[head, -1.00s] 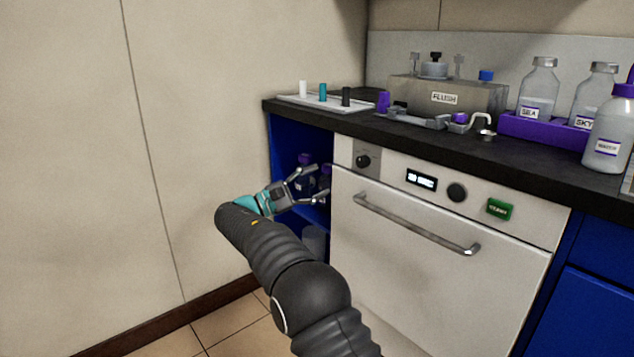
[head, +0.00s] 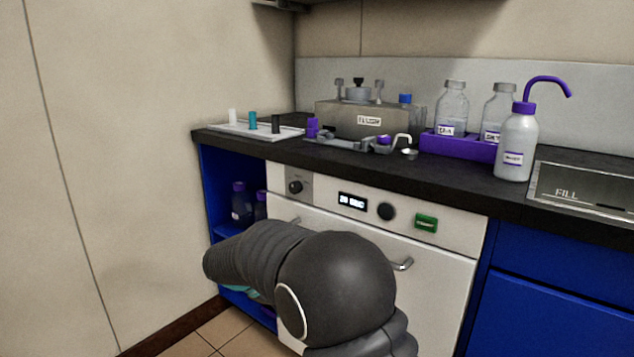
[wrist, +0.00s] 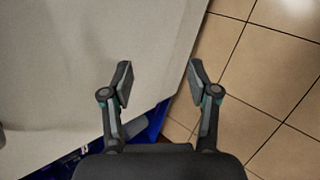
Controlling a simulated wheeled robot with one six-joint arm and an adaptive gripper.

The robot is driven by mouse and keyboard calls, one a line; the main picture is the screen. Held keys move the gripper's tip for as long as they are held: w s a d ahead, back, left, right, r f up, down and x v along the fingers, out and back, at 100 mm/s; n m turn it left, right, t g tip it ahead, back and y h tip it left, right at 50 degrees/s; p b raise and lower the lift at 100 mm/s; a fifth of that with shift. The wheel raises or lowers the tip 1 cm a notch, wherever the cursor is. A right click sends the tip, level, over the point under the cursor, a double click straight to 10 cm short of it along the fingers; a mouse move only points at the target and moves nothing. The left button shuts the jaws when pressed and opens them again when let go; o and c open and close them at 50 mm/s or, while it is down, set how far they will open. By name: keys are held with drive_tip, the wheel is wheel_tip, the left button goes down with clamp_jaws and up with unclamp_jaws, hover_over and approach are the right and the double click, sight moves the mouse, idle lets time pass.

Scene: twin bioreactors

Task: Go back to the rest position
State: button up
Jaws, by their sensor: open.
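My gripper (wrist: 160,82) is open and empty in the wrist view, its two fingers apart, with a pale panel and the tiled floor beyond them. In the head view my own dark arm hides the gripper's fingers; only a bit of teal shows below the arm, low in front of the blue cabinet.
The white appliance (head: 450,290) with a bar handle stands close behind my arm. An open blue cabinet (head: 222,170) holding purple-capped bottles (head: 241,205) is at its left. The black counter (head: 450,185) above carries bottles and a tray. Tiled floor (wrist: 265,60) is clear.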

drive_tip(key=s+d+r+m+y+p, duration=0.1)
drive_tip(key=s+d+r+m+y, duration=0.1)
drive_tip(key=s+d+r+m, duration=0.2)
drive_tip(key=s+d+r+m+y+p, duration=0.1)
drive_tip(key=s+d+r+m, duration=0.3)
drive_tip(key=s+d, duration=0.6)
drive_tip(key=s+d+r+m+t+y+p, duration=0.1)
drive_tip(key=s+d+r+m+y, duration=0.3)
drive_tip(key=s, duration=1.4)
drive_tip(key=d+r, duration=0.1)
drive_tip(key=d, duration=0.2)
drive_tip(key=shift+s+r+m, duration=0.15)
drive_tip(key=shift+r+m, duration=0.1)
drive_tip(key=shift+m, duration=0.15)
drive_tip(key=shift+d, duration=0.1)
